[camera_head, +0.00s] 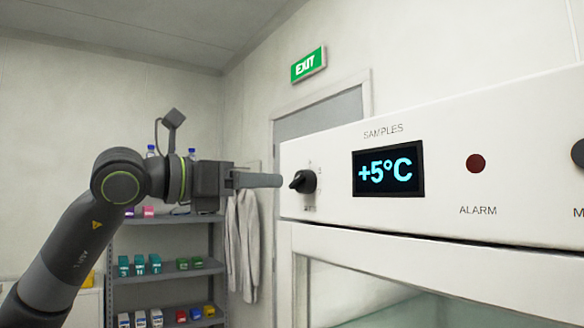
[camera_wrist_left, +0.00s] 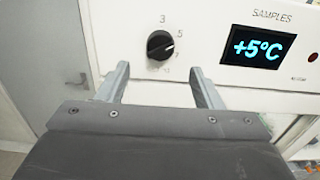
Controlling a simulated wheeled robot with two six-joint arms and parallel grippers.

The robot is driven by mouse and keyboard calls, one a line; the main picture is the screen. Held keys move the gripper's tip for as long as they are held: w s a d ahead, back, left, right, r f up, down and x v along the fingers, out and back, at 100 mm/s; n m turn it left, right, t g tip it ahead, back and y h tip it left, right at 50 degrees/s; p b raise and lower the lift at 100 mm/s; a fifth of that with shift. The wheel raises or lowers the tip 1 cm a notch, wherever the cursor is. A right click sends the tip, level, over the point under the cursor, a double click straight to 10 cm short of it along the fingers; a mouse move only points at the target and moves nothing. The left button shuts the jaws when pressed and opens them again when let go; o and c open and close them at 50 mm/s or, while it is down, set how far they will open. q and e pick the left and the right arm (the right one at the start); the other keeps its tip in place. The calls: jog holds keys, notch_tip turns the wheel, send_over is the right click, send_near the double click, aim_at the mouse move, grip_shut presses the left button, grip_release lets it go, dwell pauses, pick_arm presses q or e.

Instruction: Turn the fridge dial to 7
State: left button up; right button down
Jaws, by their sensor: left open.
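The black fridge dial (camera_head: 303,181) sits on the white front panel, left of the display (camera_head: 388,170), which reads +5°C. In the left wrist view the dial (camera_wrist_left: 160,44) has the marks 3, 5 and 7 around its upper and right side. Its pale pointer line seems to point right, between 5 and 7; the exact setting is hard to tell. My left gripper (camera_head: 281,180) is at the panel's left end, just left of the dial in the head view. In the left wrist view its open fingers (camera_wrist_left: 160,69) stand apart, below the dial, with nothing between them. My right gripper is not in view.
A red alarm lamp (camera_head: 476,163) and another black knob at the right edge are on the same panel. A glass-fronted opening lies below the panel. A shelf (camera_head: 165,250) with small boxes and hanging white coats (camera_head: 243,240) stand behind my left arm.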

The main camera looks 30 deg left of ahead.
aim_at(294, 183)
pick_arm(q)
jog(key=p+x, duration=0.3)
jog(key=x, duration=0.2)
jog(key=shift+w+d+r, duration=0.1)
jog(key=shift+w+d, duration=0.1)
jog(key=shift+w, duration=0.1)
jog(key=shift+p+x, duration=0.3)
jog(key=shift+x, duration=0.55)
jog(key=c, duration=1)
